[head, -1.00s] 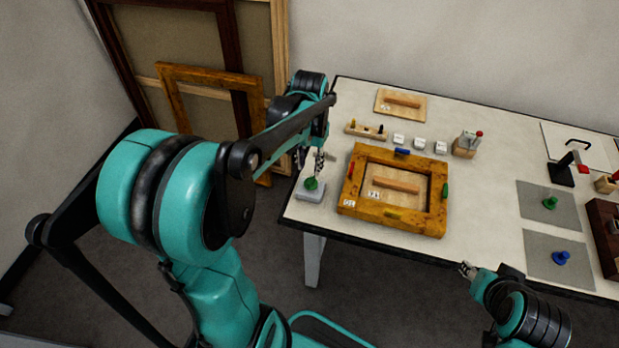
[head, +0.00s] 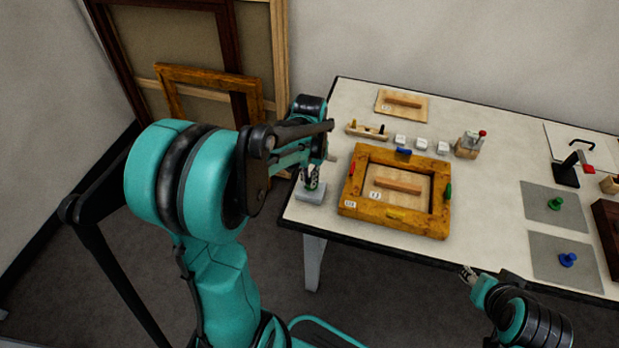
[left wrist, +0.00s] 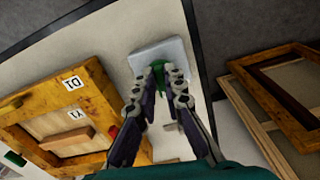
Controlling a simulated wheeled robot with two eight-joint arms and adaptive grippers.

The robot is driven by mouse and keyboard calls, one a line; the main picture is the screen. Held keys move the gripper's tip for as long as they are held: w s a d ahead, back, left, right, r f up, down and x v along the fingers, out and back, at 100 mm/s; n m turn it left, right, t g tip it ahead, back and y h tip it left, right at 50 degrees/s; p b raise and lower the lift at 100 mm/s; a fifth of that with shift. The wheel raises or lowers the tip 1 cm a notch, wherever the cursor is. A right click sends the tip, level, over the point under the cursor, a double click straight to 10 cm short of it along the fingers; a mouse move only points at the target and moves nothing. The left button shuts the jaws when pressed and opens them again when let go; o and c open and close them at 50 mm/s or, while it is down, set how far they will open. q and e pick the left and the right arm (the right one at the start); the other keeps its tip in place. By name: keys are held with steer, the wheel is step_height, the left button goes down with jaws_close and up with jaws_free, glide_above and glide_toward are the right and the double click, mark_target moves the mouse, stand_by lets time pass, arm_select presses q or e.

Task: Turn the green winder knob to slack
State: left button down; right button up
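The green winder knob (left wrist: 181,63) stands on a small light-grey base (head: 311,195) at the table's left front corner; the base also shows in the left wrist view (left wrist: 150,57). My left gripper (head: 312,183) is down at the knob, pointing at the base. In the left wrist view its two fingers (left wrist: 164,70) lie over the knob with a narrow gap between their tips and hide much of it. I cannot tell whether they press on it. My right gripper (head: 467,273) is off the table's front edge, away from the knob; its finger opening is too small to judge.
A gilt wooden frame (head: 375,210) with coloured clips lies just right of the knob. Grey mats with another green knob (head: 555,203) and a blue knob (head: 568,260) lie at the right. Large frames (head: 215,85) lean on the wall at the left.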

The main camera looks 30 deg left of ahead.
arm_select(q)
steer(key=shift+d+n, duration=0.1)
steer(key=shift+n, duration=0.7)
steer(key=c, duration=1.6)
jaws_free()
step_height(320, 180, up, 12)
